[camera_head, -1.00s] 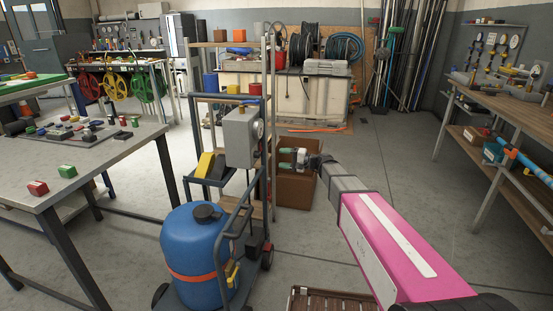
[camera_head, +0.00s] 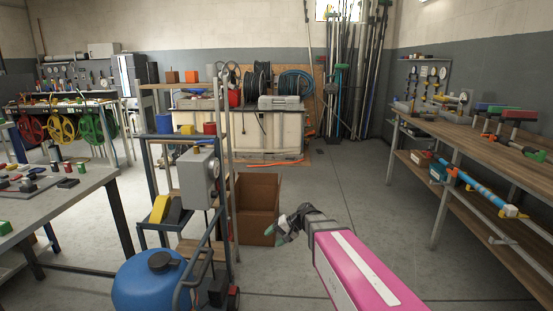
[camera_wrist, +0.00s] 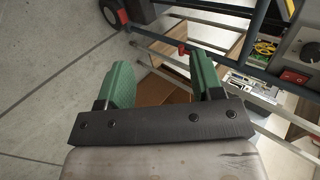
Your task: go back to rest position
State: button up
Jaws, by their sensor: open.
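My gripper (camera_head: 277,230) is at the end of my pink arm, in front of an open cardboard box (camera_head: 258,205) on the floor. In the wrist view its two green fingers (camera_wrist: 160,85) stand apart with nothing between them. Part of the brown box (camera_wrist: 170,97) shows beyond the fingers there.
A cart with a blue tank (camera_head: 150,285) and a grey control box (camera_head: 198,178) stands close on the left, beside a tall rack. A grey table (camera_head: 85,195) is at far left. A wooden workbench (camera_head: 470,135) runs along the right. The floor (camera_head: 350,190) between is clear.

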jog(key=s+d+f+h, duration=0.2)
jog(key=s+d+h, duration=0.2)
jog(key=d, duration=0.6)
jog(key=s+d+f+h, duration=0.3)
jog(key=s+d+h, duration=0.2)
jog(key=s+d, duration=0.4)
jog(key=shift+d+f+n+g, duration=0.3)
jog(key=shift+d+n, duration=0.1)
jog(key=shift+d, duration=0.2)
